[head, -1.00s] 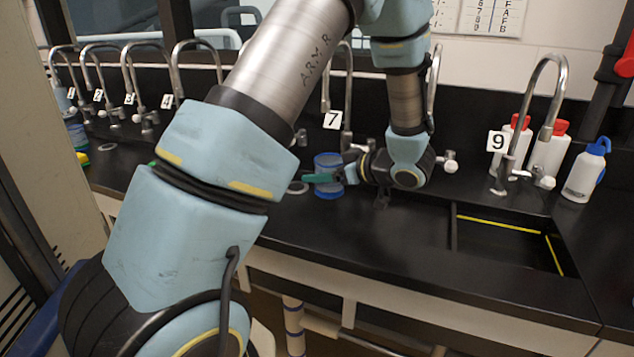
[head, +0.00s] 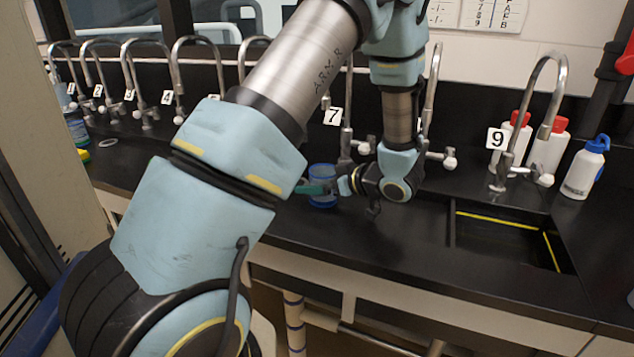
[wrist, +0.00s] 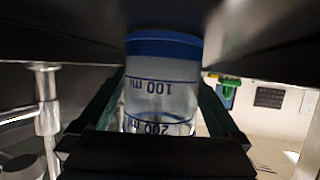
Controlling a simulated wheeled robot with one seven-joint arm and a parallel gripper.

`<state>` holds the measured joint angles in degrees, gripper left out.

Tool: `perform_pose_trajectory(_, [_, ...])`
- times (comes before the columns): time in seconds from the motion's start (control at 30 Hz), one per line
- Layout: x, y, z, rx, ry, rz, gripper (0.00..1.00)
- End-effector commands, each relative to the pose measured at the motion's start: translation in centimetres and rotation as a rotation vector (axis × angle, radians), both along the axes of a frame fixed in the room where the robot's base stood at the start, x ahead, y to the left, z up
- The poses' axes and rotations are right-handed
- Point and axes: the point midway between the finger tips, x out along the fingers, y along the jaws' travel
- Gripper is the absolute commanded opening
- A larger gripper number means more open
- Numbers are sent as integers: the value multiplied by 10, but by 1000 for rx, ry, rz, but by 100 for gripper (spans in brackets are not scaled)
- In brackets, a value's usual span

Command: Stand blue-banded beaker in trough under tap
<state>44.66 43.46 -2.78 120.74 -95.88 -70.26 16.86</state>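The blue-banded beaker (head: 323,188) is clear with a blue band and shows just left of my wrist, in front of tap 7 (head: 347,125). In the wrist view the beaker (wrist: 162,85) appears upside down, its blue band at the top of the picture and its volume marks below. My gripper (head: 318,188) has its green fingers on either side of the beaker and is shut on it. I cannot tell whether the beaker's base touches the bench. The recessed trough (head: 452,225) with yellow lines lies to the right, in front of tap 9 (head: 520,120).
Several numbered taps line the back of the black bench (head: 400,260). The bench between my gripper and the trough is clear. My arm hides the left middle.

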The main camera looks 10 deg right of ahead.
Motion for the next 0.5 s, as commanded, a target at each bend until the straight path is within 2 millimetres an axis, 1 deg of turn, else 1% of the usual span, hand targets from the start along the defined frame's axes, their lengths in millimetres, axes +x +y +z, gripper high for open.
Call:
perform_pose_trajectory(0.2, [0, 0, 1, 0, 0, 0, 100])
perform_pose_trajectory(0.3, [-1, -1, 4, -1, -1, -1, 100])
perform_pose_trajectory(0.37, [-5, -6, 5, -2, -2, -2, 100])
perform_pose_trajectory(0.5, [-21, -22, 14, -3, -3, -4, 100])
